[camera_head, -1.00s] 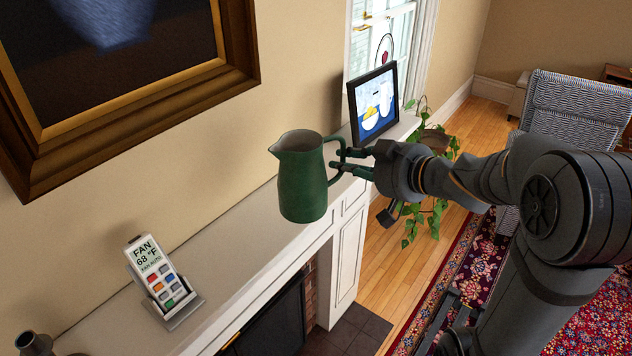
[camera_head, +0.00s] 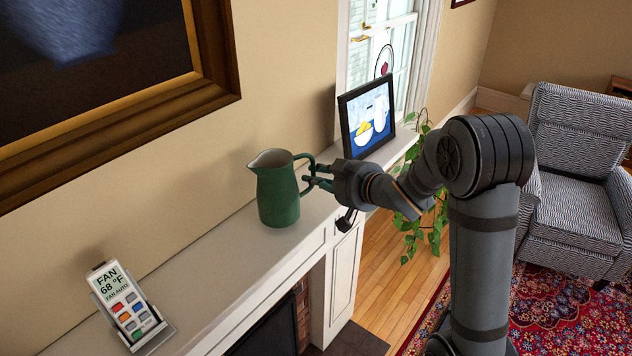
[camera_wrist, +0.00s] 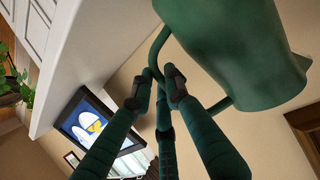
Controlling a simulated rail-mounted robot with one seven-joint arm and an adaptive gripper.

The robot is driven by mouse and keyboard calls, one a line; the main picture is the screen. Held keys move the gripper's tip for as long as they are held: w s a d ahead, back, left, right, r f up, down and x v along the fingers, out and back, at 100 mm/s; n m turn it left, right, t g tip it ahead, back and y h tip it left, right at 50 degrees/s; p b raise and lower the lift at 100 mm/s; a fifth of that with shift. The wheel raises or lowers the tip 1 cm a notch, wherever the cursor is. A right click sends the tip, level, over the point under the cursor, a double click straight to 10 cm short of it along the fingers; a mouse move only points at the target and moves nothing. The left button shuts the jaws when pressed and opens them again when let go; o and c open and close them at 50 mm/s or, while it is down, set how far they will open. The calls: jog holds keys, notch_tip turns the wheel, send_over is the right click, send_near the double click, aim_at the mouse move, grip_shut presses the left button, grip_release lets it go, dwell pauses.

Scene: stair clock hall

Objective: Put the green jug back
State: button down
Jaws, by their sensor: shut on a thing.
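The green jug (camera_head: 277,190) is upright over the white mantel shelf (camera_head: 222,262), its spout to the left and its handle to the right. Whether its base touches the shelf is hard to tell. My gripper (camera_head: 311,177) is shut on the jug's handle from the right. In the wrist view the jug (camera_wrist: 240,50) fills the upper right, and the fingers of my gripper (camera_wrist: 160,88) close around the handle.
A framed picture (camera_head: 367,115) stands on the shelf behind my gripper. A remote in a holder (camera_head: 128,307) sits at the near left, with bare shelf between it and the jug. A large framed painting (camera_head: 150,125) hangs above. A plant (camera_head: 428,225) and armchair (camera_head: 575,190) are right.

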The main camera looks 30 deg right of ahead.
jog(key=shift+f, duration=0.95)
jog(key=c, duration=1.7)
grip_release()
jog(key=shift+r, duration=0.2)
jog(key=b+v, duration=0.1)
jog(key=v, duration=1.1)
jog(key=shift+b, duration=0.3)
